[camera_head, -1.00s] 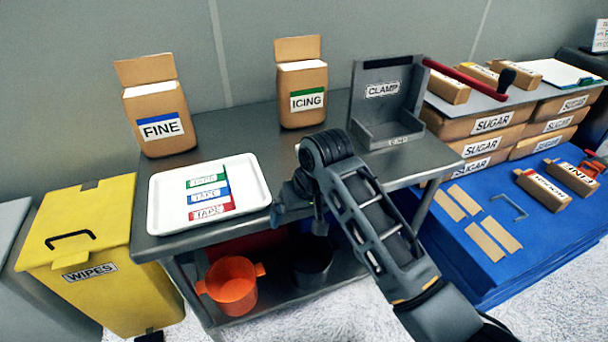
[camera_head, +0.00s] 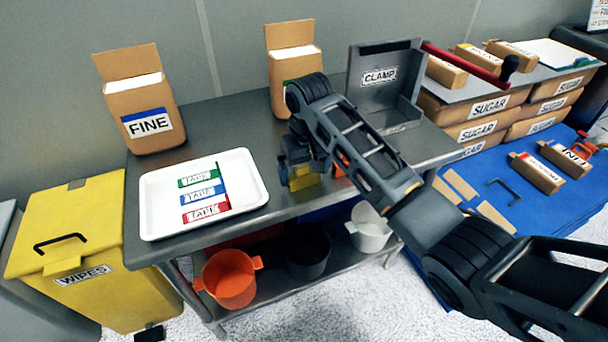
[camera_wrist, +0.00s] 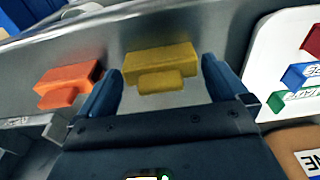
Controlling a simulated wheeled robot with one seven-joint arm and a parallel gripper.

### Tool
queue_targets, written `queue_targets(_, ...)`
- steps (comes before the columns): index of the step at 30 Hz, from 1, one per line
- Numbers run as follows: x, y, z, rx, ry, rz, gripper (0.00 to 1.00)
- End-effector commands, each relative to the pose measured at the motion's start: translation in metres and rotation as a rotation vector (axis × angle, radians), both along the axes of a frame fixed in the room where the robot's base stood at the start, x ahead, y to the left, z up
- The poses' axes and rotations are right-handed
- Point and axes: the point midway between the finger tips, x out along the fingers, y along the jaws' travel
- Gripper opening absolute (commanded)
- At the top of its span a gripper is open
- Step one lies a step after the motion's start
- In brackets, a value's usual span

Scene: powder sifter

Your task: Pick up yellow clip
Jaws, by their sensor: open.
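The yellow clip (camera_head: 305,178) lies on the grey metal table, partly hidden by my gripper in the head view. In the wrist view the yellow clip (camera_wrist: 160,62) sits between my two fingers, near their tips. My gripper (camera_wrist: 160,72) is open, with a finger to the left and right of the clip and gaps visible at both sides. In the head view my gripper (camera_head: 292,168) is low over the table, right of the white tray.
An orange clip (camera_wrist: 68,85) lies just left of the yellow one in the wrist view. The white tray (camera_head: 155,222) with tape pieces is to the left in the head view. The clamp stand (camera_head: 375,80) and ICING bag (camera_head: 293,60) stand behind.

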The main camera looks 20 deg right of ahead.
Motion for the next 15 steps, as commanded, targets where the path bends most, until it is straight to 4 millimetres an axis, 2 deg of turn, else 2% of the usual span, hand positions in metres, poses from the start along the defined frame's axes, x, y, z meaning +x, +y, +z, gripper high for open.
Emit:
queue_targets(4, 0.0012, -0.0001, -0.0131, 0.000, 0.001, 0.000, 1.00)
queue_targets(11, 0.0014, 0.0001, -0.0147, 0.001, 0.000, 0.000, 1.00)
queue_targets(15, 0.0014, 0.0002, -0.0146, 0.001, 0.000, 0.000, 0.89)
